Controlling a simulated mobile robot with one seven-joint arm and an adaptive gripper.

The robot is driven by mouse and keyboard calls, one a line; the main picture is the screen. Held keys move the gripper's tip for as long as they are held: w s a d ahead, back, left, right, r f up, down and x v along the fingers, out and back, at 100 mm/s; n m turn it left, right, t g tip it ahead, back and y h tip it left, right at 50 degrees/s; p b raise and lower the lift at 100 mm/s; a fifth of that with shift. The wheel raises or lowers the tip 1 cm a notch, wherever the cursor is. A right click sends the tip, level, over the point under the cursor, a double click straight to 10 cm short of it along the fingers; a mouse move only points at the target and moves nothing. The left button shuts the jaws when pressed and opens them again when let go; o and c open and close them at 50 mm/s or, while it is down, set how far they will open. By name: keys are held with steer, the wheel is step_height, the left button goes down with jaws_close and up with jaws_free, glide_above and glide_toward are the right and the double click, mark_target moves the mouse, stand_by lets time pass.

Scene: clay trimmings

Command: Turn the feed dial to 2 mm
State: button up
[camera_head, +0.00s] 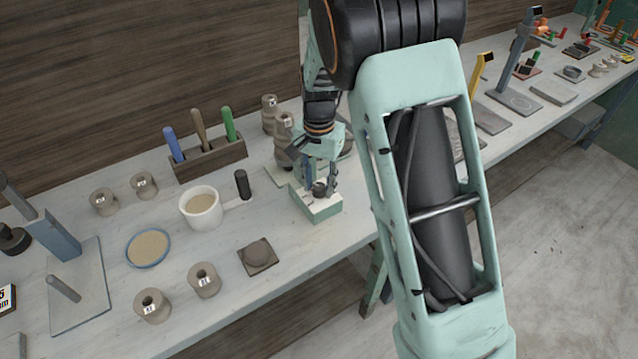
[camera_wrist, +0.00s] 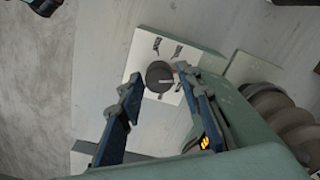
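The feed dial (camera_wrist: 159,77) is a dark round knob on the white top face of a pale green box (camera_head: 318,209). In the wrist view a light line on the knob points roughly right. Several small dark marks surround the knob, too small to read. My gripper (camera_wrist: 160,75) is open, with one finger at each side of the knob and what looks like a small gap on both sides. In the head view my gripper (camera_head: 320,182) points down over the box, and its fingers partly hide the dial (camera_head: 320,189).
Left of the box stand a dark upright cylinder (camera_head: 242,184), a white mug (camera_head: 201,207) and a brown block (camera_head: 258,256). Clay spools (camera_head: 283,131) stand close behind my gripper. A wooden rack (camera_head: 208,160) with coloured handles is behind. Bare bench lies in front of the box.

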mark_target(319, 186)
steer(key=shift+o, duration=0.7)
step_height(319, 186, up, 12)
stand_by(0.4)
